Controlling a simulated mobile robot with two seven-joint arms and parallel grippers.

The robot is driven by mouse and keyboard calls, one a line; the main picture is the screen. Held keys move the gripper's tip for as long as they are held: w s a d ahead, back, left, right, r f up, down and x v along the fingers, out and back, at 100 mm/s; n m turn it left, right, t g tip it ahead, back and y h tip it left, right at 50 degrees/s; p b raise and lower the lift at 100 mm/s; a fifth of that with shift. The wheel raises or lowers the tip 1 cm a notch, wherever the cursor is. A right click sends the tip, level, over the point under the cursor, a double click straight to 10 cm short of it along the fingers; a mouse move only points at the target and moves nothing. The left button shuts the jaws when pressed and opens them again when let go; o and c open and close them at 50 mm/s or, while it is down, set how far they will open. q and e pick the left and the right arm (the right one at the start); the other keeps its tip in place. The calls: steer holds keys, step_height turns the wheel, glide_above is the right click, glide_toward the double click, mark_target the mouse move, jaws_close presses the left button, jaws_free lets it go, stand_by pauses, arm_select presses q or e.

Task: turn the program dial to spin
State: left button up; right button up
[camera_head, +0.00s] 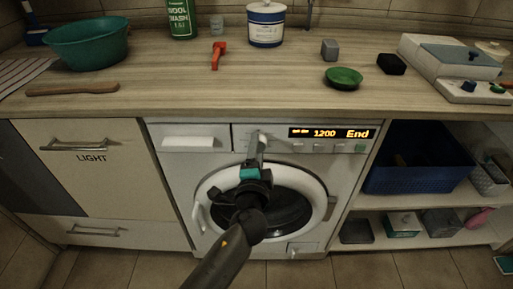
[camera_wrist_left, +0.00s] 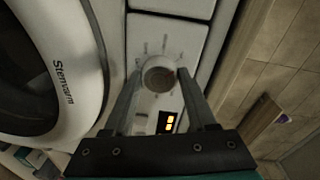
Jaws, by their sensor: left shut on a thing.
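The washing machine (camera_head: 185,170) stands under the counter with its round door (camera_head: 215,200) closed. Its lit display (camera_head: 330,133) reads "1200" and "End". The round white program dial (camera_wrist_left: 159,77) shows in the left wrist view, with small marks on the panel around it. My left gripper (camera_head: 262,143) reaches up in front of the door to the panel, left of the display. In the left wrist view my left gripper (camera_wrist_left: 159,86) has one finger on each side of the dial and is shut on it. The fingers largely hide the dial in the head view. Which mark the dial points to is unclear. My right gripper is not in view.
Small buttons (camera_head: 313,148) sit below the display. The detergent drawer (camera_head: 188,142) is at the panel's left. The counter (camera_head: 150,85) above holds a teal basin (camera_head: 88,45), a green dish (camera_head: 343,77) and bottles. Open shelves with a blue basket (camera_head: 400,180) are at the right.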

arm_select(q)
steer(key=shift+m, duration=0.3)
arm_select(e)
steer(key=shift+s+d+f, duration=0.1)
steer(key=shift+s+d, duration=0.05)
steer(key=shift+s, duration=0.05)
arm_select(q)
steer(key=o, duration=1.4)
steer(key=shift+c, duration=0.2)
steer(key=s+p, duration=0.1)
steer(key=s, duration=1.4)
steer(key=shift+a+r, duration=0.4)
steer(key=shift+r, duration=0.05)
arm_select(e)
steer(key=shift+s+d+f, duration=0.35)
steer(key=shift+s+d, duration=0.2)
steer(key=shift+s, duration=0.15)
arm_select(q)
steer(key=shift+f, duration=0.1)
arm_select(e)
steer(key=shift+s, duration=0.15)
